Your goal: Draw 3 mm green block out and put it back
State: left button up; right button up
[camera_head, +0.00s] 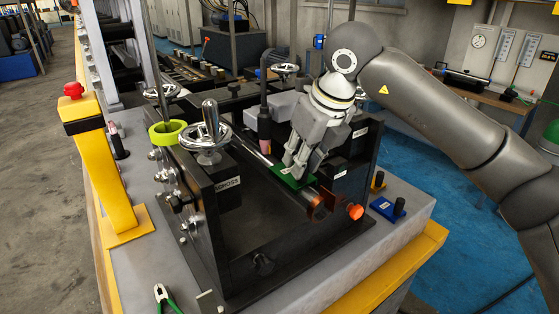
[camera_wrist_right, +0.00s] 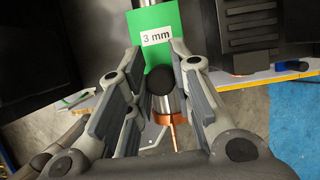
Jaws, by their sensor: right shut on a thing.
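The 3 mm green block (camera_head: 292,178) lies in the black machine frame, beside the steel and copper-coloured tube (camera_head: 319,204). Its white "3 mm" label shows in the right wrist view (camera_wrist_right: 153,22). My right gripper (camera_head: 297,160) comes down from above and is shut on the green block. In the right wrist view its two fingers (camera_wrist_right: 160,62) lie on either side, with a round black knob (camera_wrist_right: 161,81) between them. The fingers hide part of the block in the head view. My left gripper is not in view.
A chrome handwheel (camera_head: 206,138) and a yellow-green ring (camera_head: 167,133) are at the left. Green-handled pliers (camera_head: 165,298) lie at the front; a red-button yellow post (camera_head: 100,160) stands left.

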notch_tip(320, 180, up, 14)
jog(key=p, duration=0.9)
dwell(0.4)
jog(key=shift+f, duration=0.1)
